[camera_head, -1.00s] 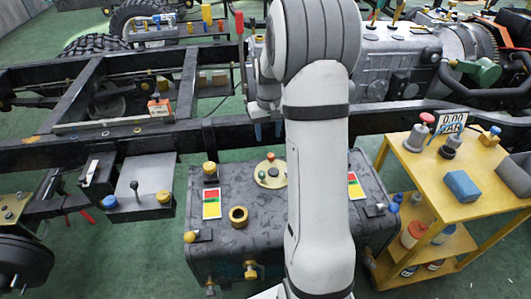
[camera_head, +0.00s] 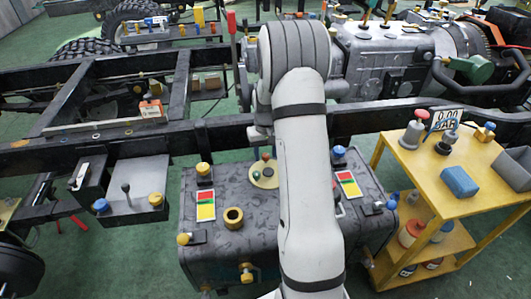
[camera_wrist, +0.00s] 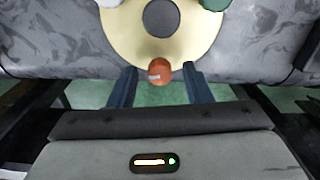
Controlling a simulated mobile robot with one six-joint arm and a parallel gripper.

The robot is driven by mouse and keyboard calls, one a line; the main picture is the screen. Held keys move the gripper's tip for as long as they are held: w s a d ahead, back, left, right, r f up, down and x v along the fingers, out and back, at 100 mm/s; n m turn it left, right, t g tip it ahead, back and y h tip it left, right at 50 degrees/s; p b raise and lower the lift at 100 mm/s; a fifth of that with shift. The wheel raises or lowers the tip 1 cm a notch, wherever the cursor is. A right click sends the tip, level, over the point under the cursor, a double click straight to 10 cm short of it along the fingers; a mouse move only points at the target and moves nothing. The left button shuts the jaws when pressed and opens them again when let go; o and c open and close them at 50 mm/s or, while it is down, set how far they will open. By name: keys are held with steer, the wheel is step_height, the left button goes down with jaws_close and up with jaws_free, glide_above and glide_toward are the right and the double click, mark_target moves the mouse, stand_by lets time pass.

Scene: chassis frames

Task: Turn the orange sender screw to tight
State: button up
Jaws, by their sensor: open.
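The orange sender screw (camera_wrist: 159,71) sits on the near rim of the round brass sender plate (camera_wrist: 195,40) in the wrist view. My gripper (camera_wrist: 159,77) is open, with one finger on each side of the screw and a gap to both. I cannot tell the height of the fingertips relative to the screw. In the head view the orange screw (camera_head: 265,157) shows at the far edge of the brass plate (camera_head: 258,182) on the grey tank (camera_head: 225,240). My arm hides part of the plate, and the fingers are not clear there.
A green screw (camera_wrist: 213,4) is at the plate's upper right. A dark chassis rail (camera_head: 400,120) runs behind. A yellow cart (camera_head: 415,160) stands at right.

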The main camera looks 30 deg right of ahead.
jaws_close()
stand_by(0.3)
steer(key=shift+m, duration=0.4)
steer(key=m+p, duration=0.1)
steer(key=m, duration=0.2)
steer(key=shift+r+m, duration=0.1)
steer(key=shift+m, duration=0.2)
steer(key=m, duration=0.5)
steer(key=shift+p, duration=0.3)
steer(key=m, duration=0.9)
steer(key=shift+m+p, duration=0.4)
steer(key=shift+w, duration=0.1)
